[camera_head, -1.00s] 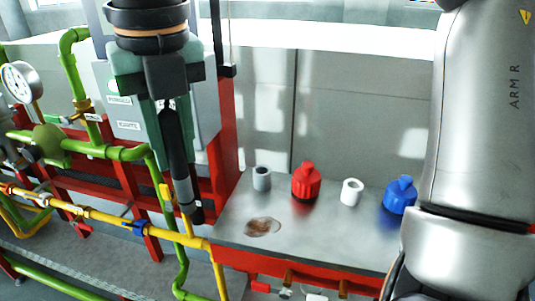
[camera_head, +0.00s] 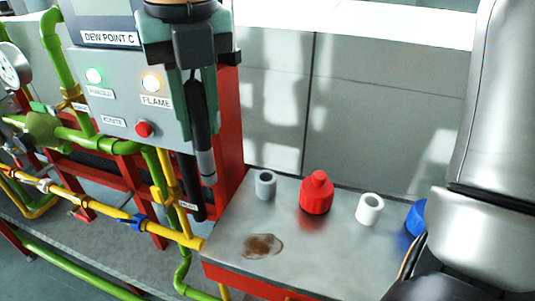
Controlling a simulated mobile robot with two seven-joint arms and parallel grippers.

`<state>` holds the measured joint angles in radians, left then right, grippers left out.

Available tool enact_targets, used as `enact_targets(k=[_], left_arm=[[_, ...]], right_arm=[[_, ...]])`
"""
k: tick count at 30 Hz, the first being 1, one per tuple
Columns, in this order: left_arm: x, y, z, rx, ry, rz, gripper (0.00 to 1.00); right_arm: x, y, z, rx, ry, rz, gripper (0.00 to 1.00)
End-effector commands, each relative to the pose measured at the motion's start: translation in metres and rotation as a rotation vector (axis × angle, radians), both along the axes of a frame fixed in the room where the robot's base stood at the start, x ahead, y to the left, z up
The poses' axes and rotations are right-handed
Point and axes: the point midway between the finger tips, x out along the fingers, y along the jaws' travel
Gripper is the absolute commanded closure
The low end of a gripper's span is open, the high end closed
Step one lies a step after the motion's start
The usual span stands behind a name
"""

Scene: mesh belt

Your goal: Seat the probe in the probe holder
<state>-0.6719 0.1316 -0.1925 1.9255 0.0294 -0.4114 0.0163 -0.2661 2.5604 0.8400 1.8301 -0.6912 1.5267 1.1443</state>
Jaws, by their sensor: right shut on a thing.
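My right gripper (camera_head: 197,108) hangs from the top, left of centre, pointing down. Its greenish fingers are shut on the probe (camera_head: 205,160), a slim upright rod, black above with a grey metal lower part. A dark upright tube (camera_head: 191,188) with a small white label is just behind and left of the probe's lower end, by the red frame; it looks like the probe holder. The probe's tip appears beside the tube in the picture. I cannot tell their gap in depth. My left gripper is not in view.
A control panel (camera_head: 118,108) with lit lamps and a red button stands behind the gripper. Yellow pipes (camera_head: 100,215) and green pipes (camera_head: 85,146) run at left. The steel bench (camera_head: 300,240) bears a grey cup (camera_head: 265,185), red bottle (camera_head: 316,193), white cup (camera_head: 369,209), blue bottle (camera_head: 416,217) and brown stain (camera_head: 261,246).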

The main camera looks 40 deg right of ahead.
Motion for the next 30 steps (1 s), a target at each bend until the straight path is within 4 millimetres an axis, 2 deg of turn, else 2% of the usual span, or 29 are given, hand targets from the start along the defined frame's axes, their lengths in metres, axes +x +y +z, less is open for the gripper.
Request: enact_targets(k=[7, 15, 18, 22, 30], left_arm=[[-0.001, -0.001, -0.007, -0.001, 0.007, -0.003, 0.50], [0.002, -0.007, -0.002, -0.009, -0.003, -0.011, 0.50], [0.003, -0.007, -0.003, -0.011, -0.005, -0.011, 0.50], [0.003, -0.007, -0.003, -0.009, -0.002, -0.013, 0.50], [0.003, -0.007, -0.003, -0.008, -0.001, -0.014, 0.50]], right_arm=[[0.006, -0.037, -0.017, 0.000, -0.002, -0.006, 1.00], [0.016, -0.087, -0.039, 0.001, -0.001, -0.005, 1.00], [0.018, -0.102, -0.062, 0.001, 0.003, -0.003, 1.00], [0.022, -0.116, -0.079, 0.002, 0.002, -0.001, 1.00], [0.025, -0.133, -0.100, 0.003, 0.001, -0.002, 1.00]])
